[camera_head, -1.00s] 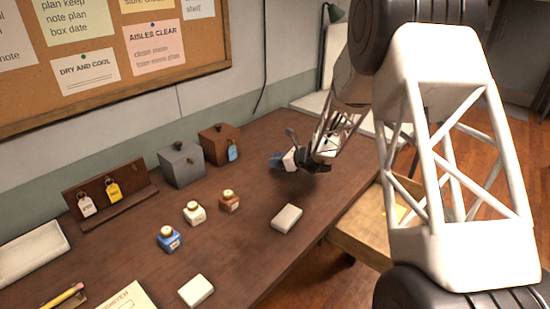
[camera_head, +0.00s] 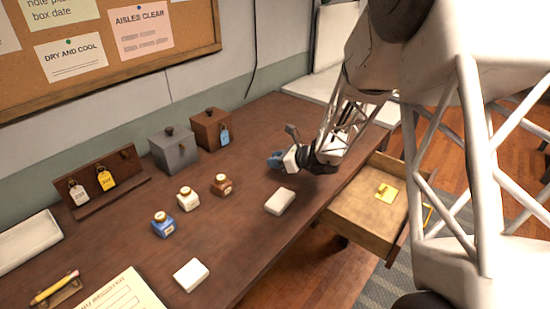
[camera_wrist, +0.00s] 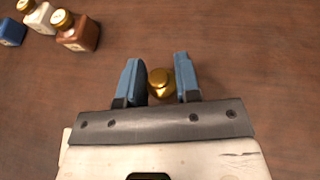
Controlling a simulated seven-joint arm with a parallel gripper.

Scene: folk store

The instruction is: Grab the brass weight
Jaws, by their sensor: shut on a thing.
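The brass weight (camera_wrist: 160,84) shows in the wrist view as a small rounded golden piece with a knob on top. It sits between the two blue fingers of my gripper (camera_wrist: 158,65), which is shut on it. In the head view my gripper (camera_head: 276,160) is low over the dark wooden counter (camera_head: 240,252), right of the brown box. The weight is hidden there behind the fingers. I cannot tell whether the weight still touches the counter.
Blue (camera_head: 163,225), white (camera_head: 188,200) and brown (camera_head: 222,186) bottles stand left of my gripper. A white block (camera_head: 280,201) lies in front. Grey (camera_head: 174,150) and brown (camera_head: 211,130) boxes stand behind. An open drawer (camera_head: 352,212) juts out at the right.

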